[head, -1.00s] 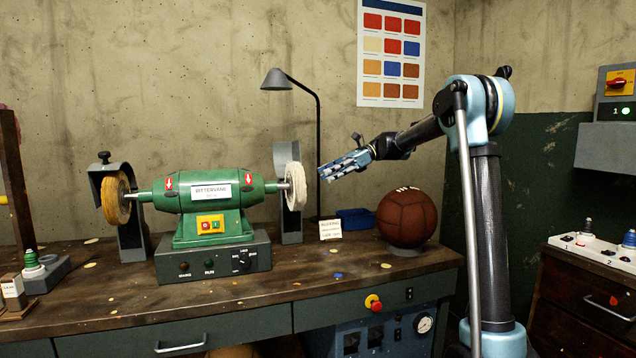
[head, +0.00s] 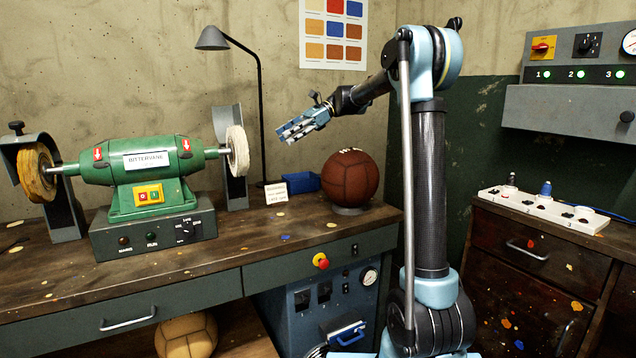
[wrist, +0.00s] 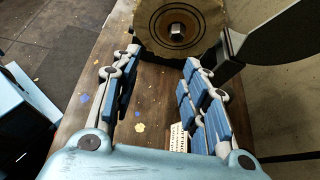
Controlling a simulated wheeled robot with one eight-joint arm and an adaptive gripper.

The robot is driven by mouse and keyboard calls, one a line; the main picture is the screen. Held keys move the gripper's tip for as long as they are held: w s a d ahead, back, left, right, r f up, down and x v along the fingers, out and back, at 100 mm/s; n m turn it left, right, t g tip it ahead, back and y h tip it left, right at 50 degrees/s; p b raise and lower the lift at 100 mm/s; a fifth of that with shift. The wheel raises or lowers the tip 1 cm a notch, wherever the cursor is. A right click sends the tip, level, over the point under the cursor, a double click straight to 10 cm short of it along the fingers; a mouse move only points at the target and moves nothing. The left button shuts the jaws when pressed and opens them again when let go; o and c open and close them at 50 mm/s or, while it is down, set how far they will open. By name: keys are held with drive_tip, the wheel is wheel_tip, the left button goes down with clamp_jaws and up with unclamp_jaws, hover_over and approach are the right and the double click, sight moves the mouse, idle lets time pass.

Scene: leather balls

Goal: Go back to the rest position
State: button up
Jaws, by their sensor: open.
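My gripper (head: 303,127) is open and empty, held in the air above the bench, between the grinder's white wheel and the brown leather ball. In the wrist view its two blue-padded fingers (wrist: 165,95) stand apart with nothing between them. The brown leather ball (head: 350,177) rests on a small grey ring on the workbench (head: 215,257), right of and below the gripper. The gripper touches nothing that I can see.
A green bench grinder (head: 150,172) stands on the bench; its wheel (wrist: 180,28) shows just beyond my fingertips. A black lamp (head: 258,100) rises behind. A drawer cabinet (head: 530,265) with a white power strip (head: 545,208) stands right. Another ball (head: 186,336) lies below.

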drive_tip(key=s+d+f+n+t+h, duration=0.25)
drive_tip(key=s+d+f, duration=0.35)
drive_tip(key=s+d, duration=0.35)
drive_tip(key=s+d+f+n+t+h, duration=0.2)
drive_tip(key=s+d+f+n+t, duration=0.1)
drive_tip(key=s+d+f, duration=0.6)
drive_tip(key=s+d+f+n+t+h, duration=0.3)
drive_tip(key=s+d+f+n+h, duration=0.3)
drive_tip(key=s+d+f, duration=0.9)
wheel_tip(320, 180, down, 4)
drive_tip(key=shift+s+d+r, duration=0.25)
drive_tip(key=shift+s+d, duration=0.1)
drive_tip(key=shift+s, duration=0.6)
drive_tip(key=shift+h, duration=0.25)
drive_tip(key=shift+w+f, duration=0.2)
drive_tip(key=shift+w, duration=0.25)
drive_tip(key=shift+c, duration=0.2)
